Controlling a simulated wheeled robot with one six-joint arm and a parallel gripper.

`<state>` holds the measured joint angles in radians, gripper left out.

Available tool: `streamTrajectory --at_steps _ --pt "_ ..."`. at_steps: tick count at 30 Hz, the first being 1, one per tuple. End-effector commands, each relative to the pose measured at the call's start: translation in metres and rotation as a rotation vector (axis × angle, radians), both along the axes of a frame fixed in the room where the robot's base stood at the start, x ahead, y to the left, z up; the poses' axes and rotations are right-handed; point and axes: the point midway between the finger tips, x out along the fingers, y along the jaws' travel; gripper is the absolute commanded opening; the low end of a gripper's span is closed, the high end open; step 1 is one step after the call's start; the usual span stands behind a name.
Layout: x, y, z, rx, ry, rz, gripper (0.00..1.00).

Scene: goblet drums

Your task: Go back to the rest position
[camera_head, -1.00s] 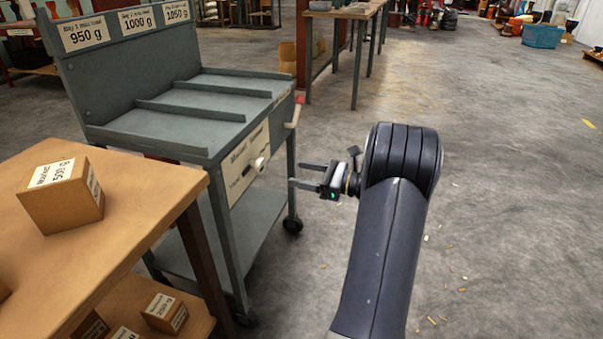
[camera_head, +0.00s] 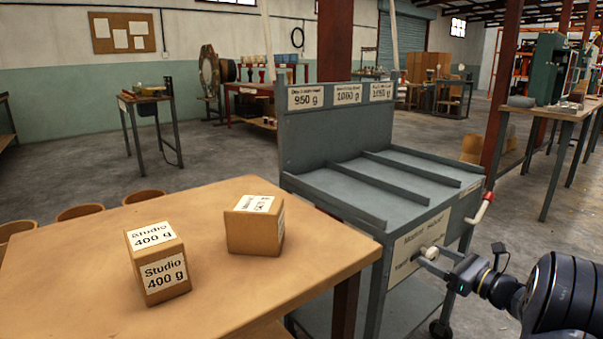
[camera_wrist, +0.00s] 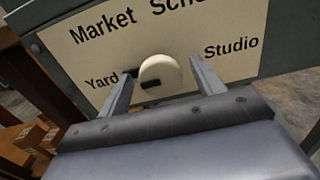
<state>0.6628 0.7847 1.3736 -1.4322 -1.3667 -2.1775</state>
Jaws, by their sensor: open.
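My gripper (camera_head: 433,259) is at the lower right in the head view, in front of the grey cart (camera_head: 330,203). In the wrist view its two fingers (camera_wrist: 160,72) stand apart, one on each side of a pale round knob (camera_wrist: 162,70). I cannot tell whether they touch it. The knob is on the cart's cream front panel (camera_wrist: 225,25), between the words "Yard" and "Studio", with dark marks on its left side. In the head view the knob (camera_head: 432,252) is just beyond the fingertips. Part of my dark arm shows at the right edge.
A wooden table (camera_head: 220,300) at front left bears a "Studio 400 g" box (camera_head: 157,262) and another labelled box (camera_head: 255,228). A red-ended handle (camera_head: 482,207) sticks out from the cart's right side. Open concrete floor (camera_head: 520,215) lies to the right.

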Motion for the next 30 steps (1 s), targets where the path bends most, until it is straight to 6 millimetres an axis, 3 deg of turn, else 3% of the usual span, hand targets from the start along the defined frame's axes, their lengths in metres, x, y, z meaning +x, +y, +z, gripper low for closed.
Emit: streamTrajectory --at_steps 14,30 --pt "-0.008 -0.007 0.001 -0.008 -0.005 -0.001 0.64" --pt "-0.089 -0.07 0.002 -0.006 -0.005 -0.004 0.64"
